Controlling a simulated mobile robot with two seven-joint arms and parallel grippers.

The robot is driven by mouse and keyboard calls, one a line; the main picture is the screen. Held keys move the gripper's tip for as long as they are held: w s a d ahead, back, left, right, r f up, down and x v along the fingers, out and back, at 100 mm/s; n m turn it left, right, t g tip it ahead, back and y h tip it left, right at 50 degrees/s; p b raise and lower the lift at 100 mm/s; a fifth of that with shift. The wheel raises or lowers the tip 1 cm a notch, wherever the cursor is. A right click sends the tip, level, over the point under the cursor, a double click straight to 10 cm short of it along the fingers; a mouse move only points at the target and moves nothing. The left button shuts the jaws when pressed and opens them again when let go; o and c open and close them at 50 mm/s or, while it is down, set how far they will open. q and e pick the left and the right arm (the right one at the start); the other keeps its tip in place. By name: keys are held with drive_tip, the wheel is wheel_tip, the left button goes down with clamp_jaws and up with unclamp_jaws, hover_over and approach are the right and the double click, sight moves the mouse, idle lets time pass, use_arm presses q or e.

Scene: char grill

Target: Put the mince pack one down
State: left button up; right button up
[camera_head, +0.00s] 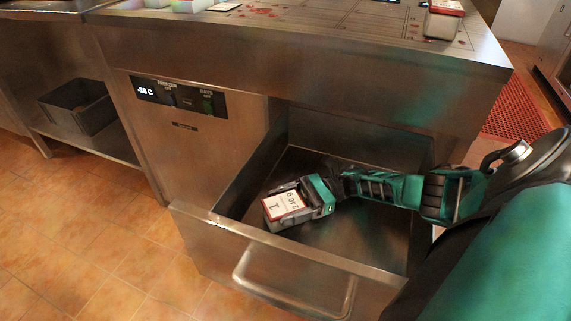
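The mince pack one (284,206) is a small pack with a white, red-edged label reading 240 g and 1. It is inside the open steel drawer (385,236), near the front left. My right gripper (308,193), dark and teal, reaches in from the right and is at the pack's right end, seemingly closed on it. The fingertips are partly hidden. I cannot tell whether the pack touches the drawer floor. My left gripper is not in view.
The drawer's front wall and handle (290,294) stand before the pack. The drawer floor right of it is bare. On the steel counter (330,35) above, another pack (441,24) stands at the right. A grey crate (77,107) sits on a low shelf at left.

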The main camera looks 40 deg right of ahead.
sight(302, 199)
drive_tip(key=o, duration=0.5)
drive_tip(key=shift+r, duration=0.1)
drive_tip(key=v, duration=0.6)
drive_tip(key=shift+d, duration=0.25)
drive_tip(key=shift+s+d, duration=0.2)
drive_tip(key=shift+d, duration=0.25)
